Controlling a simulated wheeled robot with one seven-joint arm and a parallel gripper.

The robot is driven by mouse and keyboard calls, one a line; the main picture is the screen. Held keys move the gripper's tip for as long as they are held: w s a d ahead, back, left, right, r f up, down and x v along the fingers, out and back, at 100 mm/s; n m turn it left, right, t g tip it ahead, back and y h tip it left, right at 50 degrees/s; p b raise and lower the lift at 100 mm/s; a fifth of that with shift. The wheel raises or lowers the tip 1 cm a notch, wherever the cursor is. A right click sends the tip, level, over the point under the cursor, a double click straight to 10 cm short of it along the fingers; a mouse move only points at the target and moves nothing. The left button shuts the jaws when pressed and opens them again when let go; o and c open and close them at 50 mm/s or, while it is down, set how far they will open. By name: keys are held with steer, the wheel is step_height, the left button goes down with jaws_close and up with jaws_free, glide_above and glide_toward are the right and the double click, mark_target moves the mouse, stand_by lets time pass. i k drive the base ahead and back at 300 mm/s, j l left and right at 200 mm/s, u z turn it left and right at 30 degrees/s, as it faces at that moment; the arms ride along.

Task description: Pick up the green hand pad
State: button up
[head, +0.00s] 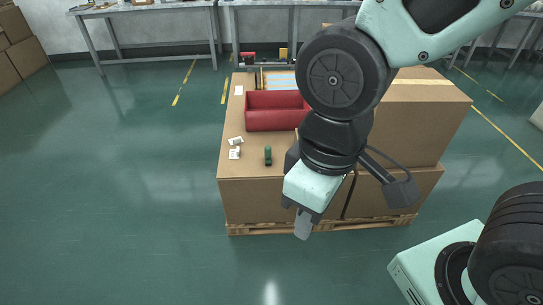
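A small dark green object (268,156), which looks like the green hand pad, stands on top of the cardboard box (240,205) near its front edge. My gripper (303,225) hangs in front of the box, to the right of and lower in the picture than the green object. It is apart from it. Only one grey fingertip shows clearly, so I cannot tell whether the gripper is open or shut. Nothing is visible in it. My arm hides part of the box top to the right of the green object.
A red bin (276,111) sits on the box top behind the green object. Small white items (235,149) lie to its left. A taller carton (420,115) stands at right, behind my arm. A wooden pallet (262,230) lies beneath. The floor at left is clear.

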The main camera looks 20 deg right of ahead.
mark_target(267, 149)
steer(key=i+l, duration=0.15)
steer(key=i, duration=0.3)
steer(key=i+l, duration=0.2)
steer(key=i, duration=0.3)
steer(key=i+l+u, duration=0.1)
steer(key=i, duration=0.35)
